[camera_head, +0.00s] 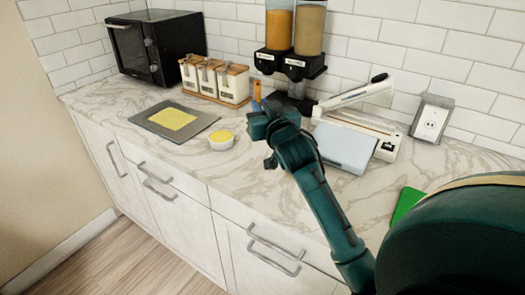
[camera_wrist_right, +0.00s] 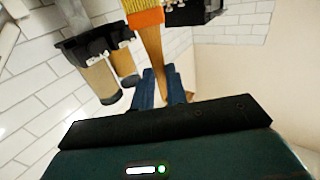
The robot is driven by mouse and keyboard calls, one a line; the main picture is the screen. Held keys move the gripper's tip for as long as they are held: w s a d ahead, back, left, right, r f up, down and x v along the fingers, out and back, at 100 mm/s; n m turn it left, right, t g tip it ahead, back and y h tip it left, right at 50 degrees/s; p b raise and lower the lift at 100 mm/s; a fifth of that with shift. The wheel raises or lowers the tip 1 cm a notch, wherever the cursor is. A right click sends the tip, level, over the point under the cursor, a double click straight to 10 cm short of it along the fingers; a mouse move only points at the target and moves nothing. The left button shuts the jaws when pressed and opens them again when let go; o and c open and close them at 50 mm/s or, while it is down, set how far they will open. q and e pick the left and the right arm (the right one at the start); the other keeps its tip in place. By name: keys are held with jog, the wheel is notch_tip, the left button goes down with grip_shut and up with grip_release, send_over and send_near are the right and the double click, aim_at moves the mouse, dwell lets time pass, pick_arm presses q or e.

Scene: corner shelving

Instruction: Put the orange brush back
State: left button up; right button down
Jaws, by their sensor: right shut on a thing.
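The orange brush (camera_wrist_right: 150,50) is in my right gripper (camera_wrist_right: 160,90). In the right wrist view, its wooden handle runs between the two blue fingers, and its orange band and pale bristles are at the top edge. In the head view, only a small orange-brown part of the brush (camera_head: 257,88) shows by the right gripper (camera_head: 257,106), above the counter in front of the dispensers. The rest is hidden by the gripper and wrist. My left gripper is in neither view.
A small white bowl with yellow contents (camera_head: 221,140) and a grey board with a yellow sheet (camera_head: 149,119) are left of the gripper. Canisters (camera_head: 234,84), dispensers (camera_head: 290,63) and a black oven (camera_head: 150,48) stand behind. A white appliance (camera_head: 347,148) is to the right.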

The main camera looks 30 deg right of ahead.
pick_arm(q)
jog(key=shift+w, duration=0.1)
pick_arm(e)
notch_tip(320, 180, down, 8)
pick_arm(q)
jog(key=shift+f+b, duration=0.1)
jog(key=shift+b, duration=0.2)
pick_arm(e)
jog(key=shift+f, duration=0.1)
jog(key=c, duration=1.4)
grip_release()
pick_arm(q)
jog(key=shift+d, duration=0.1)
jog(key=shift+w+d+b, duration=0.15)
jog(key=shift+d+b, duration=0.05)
jog(key=shift+b, duration=0.35)
pick_arm(e)
jog(key=v, duration=1.2)
